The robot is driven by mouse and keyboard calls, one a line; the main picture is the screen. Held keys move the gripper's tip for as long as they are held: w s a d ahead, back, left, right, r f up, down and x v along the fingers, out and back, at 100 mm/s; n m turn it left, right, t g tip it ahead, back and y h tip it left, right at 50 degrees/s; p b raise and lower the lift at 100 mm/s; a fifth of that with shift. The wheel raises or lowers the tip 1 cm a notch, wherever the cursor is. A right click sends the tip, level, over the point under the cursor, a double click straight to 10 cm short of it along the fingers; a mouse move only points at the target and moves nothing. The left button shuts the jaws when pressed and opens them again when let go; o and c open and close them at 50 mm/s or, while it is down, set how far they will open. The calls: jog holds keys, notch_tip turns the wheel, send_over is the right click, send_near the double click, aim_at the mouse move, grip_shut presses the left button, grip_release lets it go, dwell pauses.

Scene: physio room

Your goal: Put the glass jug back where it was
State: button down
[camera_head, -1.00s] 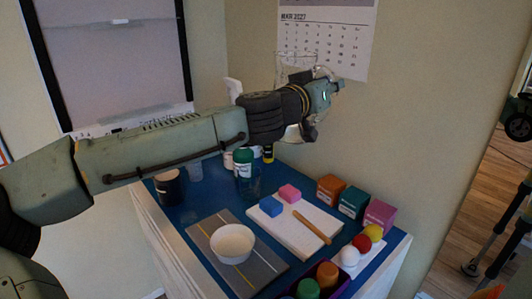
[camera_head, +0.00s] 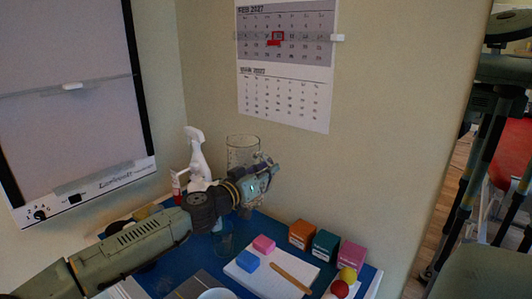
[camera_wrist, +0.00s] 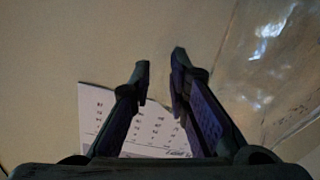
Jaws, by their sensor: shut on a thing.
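The clear glass jug (camera_head: 243,152) is held up near the wall, above the back of the blue tabletop (camera_head: 268,228). Its see-through upper body and rim show above my gripper (camera_head: 268,172); its lower part is hidden by my gripper and wrist. In the wrist view, clear, shiny glass of the jug (camera_wrist: 275,60) fills the upper right, beside the fingers. My gripper also shows there (camera_wrist: 160,72), its fingers a small gap apart, shut on the jug. The exact spot of the hold is hard to see.
A white spray bottle (camera_head: 198,158) stands left of the jug. A clear tumbler (camera_head: 223,241) stands below my wrist. A white board (camera_head: 272,284) carries blue and pink blocks and a stick. Orange (camera_head: 302,234), teal (camera_head: 325,245) and pink (camera_head: 351,255) boxes stand right. A calendar (camera_head: 285,65) hangs behind.

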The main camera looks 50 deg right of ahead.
notch_tip(320, 180, down, 8)
jog(key=p, duration=0.1)
jog(key=c, duration=2)
grip_release()
jog(key=shift+f, duration=0.15)
jog(key=o, duration=0.5)
jog(key=shift+c, duration=0.2)
jog(key=shift+a, duration=0.1)
jog(key=s+a+b, duration=0.1)
jog(key=a+b, duration=0.2)
jog(key=a, duration=0.9)
